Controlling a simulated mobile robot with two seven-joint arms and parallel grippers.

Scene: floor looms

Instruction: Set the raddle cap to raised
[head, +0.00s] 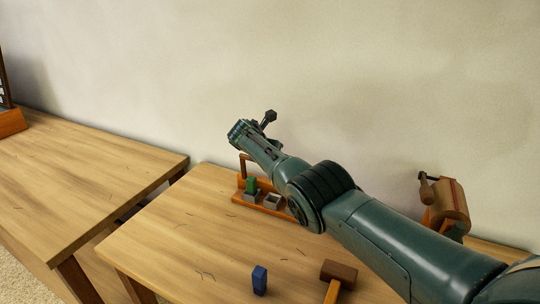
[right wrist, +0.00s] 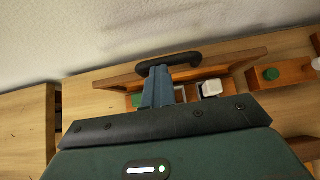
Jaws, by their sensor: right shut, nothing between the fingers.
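My right arm reaches in from the right in the head view, and the hand (head: 242,132) is raised over the back of the table near an orange-brown wooden rack (head: 238,200). In the right wrist view my right gripper (right wrist: 160,74) is shut and empty. A dark, rounded bar (right wrist: 182,61) lies right at its fingertips; I cannot tell whether they touch. Behind it runs a long wooden rail (right wrist: 235,57) of the rack. I cannot tell for sure which part is the raddle cap. My left gripper is not in view.
The rack bears a green block (head: 251,185) and a grey hollow block (head: 272,201). A blue block (head: 259,280) and a mallet (head: 338,272) are at the front. A wooden roller device (head: 452,203) stands right. A second table (head: 80,180) is left; a wall stands behind.

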